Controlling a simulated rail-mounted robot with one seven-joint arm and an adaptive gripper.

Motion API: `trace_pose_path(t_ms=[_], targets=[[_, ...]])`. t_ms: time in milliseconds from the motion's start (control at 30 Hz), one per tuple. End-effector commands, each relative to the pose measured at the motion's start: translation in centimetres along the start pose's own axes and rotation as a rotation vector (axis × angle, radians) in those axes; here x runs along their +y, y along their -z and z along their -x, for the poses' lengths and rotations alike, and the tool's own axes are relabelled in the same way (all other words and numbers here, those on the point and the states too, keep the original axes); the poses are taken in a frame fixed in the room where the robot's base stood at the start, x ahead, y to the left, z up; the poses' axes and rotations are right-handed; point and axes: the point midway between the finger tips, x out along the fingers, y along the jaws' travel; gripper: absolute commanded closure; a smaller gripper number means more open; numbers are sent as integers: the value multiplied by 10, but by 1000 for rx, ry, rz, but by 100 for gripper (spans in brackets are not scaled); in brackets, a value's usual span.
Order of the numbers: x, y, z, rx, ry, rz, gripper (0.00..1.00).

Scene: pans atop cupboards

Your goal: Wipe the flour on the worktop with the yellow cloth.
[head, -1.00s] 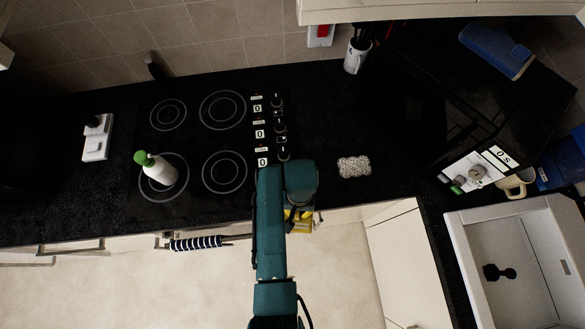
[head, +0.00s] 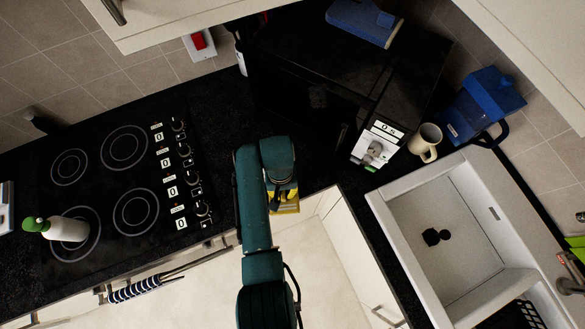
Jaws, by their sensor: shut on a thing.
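My gripper (head: 284,194) hangs at the front edge of the black worktop, between the hob and the sink. It is shut on the yellow cloth (head: 288,207); only a small part of the cloth shows below it. The fingers are mostly hidden by my arm, and I cannot tell whether the cloth touches the worktop. The worktop (head: 215,100) is dark and speckled. The pale flour patch does not show now; my arm covers part of the worktop.
The white sink (head: 385,212) is at right. The hob (head: 125,185) with a green-capped bottle (head: 58,228) is at left. Overhead cupboards (head: 180,15) hang above.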

Motion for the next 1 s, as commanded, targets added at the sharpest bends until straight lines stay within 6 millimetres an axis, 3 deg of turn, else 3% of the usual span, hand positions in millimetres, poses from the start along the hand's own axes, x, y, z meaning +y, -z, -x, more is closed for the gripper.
trace_pose_path(t_ms=[200,400,600,1000], targets=[[-35,42,13,6,-19,130,100],[-71,68,36,5,-38,256,100],[-90,76,50,0,-48,321,100],[-92,76,54,-1,-49,329,100]])
